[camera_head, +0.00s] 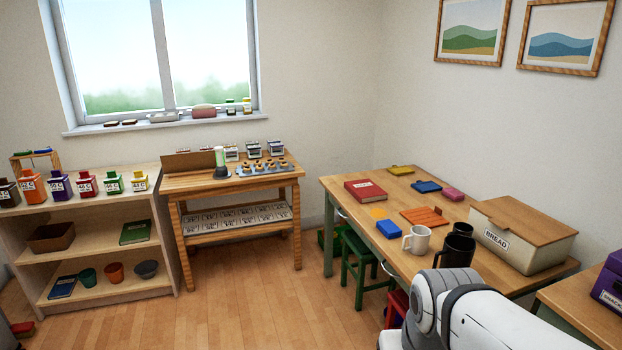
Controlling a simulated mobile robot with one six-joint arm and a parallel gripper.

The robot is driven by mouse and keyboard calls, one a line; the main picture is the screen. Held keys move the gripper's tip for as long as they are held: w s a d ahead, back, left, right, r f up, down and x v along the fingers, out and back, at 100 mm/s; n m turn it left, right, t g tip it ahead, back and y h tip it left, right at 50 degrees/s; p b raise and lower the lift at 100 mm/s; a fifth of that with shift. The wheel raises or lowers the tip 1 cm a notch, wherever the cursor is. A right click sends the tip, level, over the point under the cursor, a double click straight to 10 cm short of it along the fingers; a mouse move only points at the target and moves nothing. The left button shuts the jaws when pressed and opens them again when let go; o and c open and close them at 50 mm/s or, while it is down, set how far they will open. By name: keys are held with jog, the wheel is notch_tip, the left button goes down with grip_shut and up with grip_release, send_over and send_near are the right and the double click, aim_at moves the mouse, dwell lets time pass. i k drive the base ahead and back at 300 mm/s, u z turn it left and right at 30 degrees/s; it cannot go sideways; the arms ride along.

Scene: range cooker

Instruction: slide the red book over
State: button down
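The red book (366,190) lies flat near the left edge of the wooden table (340,192), cover up with a light label on it. Nothing rests on top of it. My arm shows at the bottom right, in front of the table, but my gripper is outside the picture. I cannot see whether it is open or shut.
Near the book lie a yellow-orange item (379,213), a blue block (389,229), an orange board (424,216) and a blue item (426,187). Green stools (361,262) sit beside the table.

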aim_at(364, 190)
jog(key=u, duration=0.2)
jog(key=i, duration=3.05)
jog(key=z, duration=0.4)
jog(key=i, duration=0.6)
jog(key=u, duration=0.1)
